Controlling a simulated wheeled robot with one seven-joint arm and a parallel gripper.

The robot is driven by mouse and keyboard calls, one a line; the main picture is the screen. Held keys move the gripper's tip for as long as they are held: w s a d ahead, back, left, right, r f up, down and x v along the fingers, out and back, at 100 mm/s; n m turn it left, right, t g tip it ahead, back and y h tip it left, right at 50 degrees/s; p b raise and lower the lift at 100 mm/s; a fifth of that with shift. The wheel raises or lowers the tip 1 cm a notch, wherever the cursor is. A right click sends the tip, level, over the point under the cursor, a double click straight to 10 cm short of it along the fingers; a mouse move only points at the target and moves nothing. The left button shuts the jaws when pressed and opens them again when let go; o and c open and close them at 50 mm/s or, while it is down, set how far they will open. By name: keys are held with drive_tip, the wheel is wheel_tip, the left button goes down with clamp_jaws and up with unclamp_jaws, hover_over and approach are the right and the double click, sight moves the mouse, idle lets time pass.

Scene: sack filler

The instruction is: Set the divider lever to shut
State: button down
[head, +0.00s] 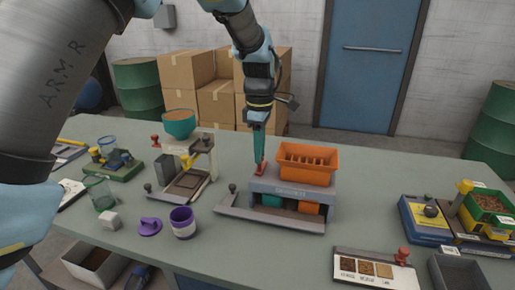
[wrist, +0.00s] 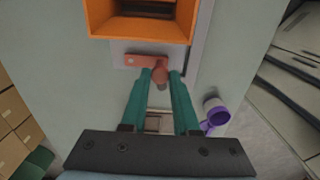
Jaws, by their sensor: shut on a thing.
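The divider (head: 290,195) is a grey machine with an orange hopper (head: 308,163) on top, standing on the middle of the table. Its red lever (head: 260,170) is at the left end of the top. In the wrist view a red-brown lever plate (wrist: 133,60) and a rounded knob (wrist: 159,72) show just below the orange hopper (wrist: 140,28). My gripper (head: 260,160) reaches down from above, its teal fingers shut on the knob; it also shows in the wrist view (wrist: 161,80). The fingers partly hide the lever.
A scale-like stand with a teal bowl (head: 179,123) is left of the divider. A purple cup (head: 183,222) stands in front, and a sample tray (head: 375,268) lies front right. A blue and yellow device (head: 427,220) is at the right.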

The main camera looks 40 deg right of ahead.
drive_tip(key=shift+d, duration=0.1)
idle(0.4)
drive_tip(key=c, duration=0.7)
unclamp_jaws()
drive_tip(key=shift+o, duration=0.2)
wheel_tip(320, 180, up, 11)
drive_tip(key=b, duration=0.2)
drive_tip(key=shift+b, duration=0.35)
drive_tip(key=shift+f, duration=0.1)
